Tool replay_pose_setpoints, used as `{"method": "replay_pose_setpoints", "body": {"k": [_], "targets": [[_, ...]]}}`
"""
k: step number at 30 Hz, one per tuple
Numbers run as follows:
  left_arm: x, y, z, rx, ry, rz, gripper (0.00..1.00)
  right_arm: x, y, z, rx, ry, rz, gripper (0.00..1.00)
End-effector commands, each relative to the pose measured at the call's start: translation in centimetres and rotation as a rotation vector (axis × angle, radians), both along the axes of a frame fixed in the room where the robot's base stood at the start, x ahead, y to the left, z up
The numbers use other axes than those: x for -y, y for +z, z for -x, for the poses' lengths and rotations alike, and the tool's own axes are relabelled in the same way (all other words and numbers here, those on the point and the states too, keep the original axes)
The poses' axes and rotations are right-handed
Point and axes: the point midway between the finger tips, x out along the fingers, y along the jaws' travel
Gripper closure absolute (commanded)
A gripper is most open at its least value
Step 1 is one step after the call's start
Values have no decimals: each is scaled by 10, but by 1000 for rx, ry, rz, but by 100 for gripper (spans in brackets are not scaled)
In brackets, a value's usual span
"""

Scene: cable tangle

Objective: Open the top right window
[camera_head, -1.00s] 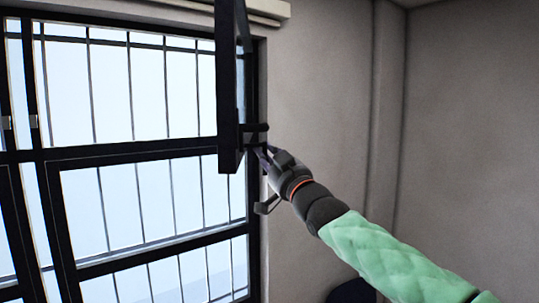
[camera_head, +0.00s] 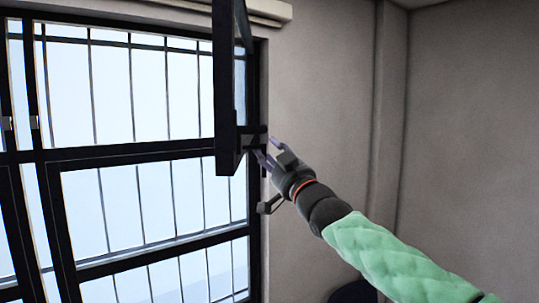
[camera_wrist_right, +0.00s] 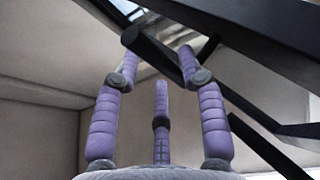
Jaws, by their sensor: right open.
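The top right window (camera_head: 226,95) is swung out into the room and shows nearly edge-on in the head view. Its dark handle (camera_head: 250,142) is at the lower corner of the sash, partly hidden by the fingers. My right gripper (camera_head: 268,151) is open just right of the handle, its purple fingers pointing at it. In the right wrist view, the open fingers (camera_wrist_right: 159,62) spread below a dark bar (camera_wrist_right: 152,52), likely the handle. Whether they touch it I cannot tell. My left gripper is not in view.
The lower right window (camera_head: 150,250) is closed, with a small handle (camera_head: 268,207) near the frame's right side. Thin bars cross the bright panes. A bare grey wall (camera_head: 320,110) is to the right. A dark rounded object (camera_head: 355,292) is at the bottom.

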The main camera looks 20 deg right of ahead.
Motion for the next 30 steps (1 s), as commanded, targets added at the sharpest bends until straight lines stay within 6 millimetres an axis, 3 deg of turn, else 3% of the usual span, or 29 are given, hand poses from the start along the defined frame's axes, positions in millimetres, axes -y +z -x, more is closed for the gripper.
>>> {"method": "replay_pose_setpoints", "body": {"k": [13, 30], "targets": [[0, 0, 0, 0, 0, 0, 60, 3, -3, 12, 3, 0, -2, 56], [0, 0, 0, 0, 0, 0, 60, 21, -39, 88, -1, -1, 0, 56]]}}
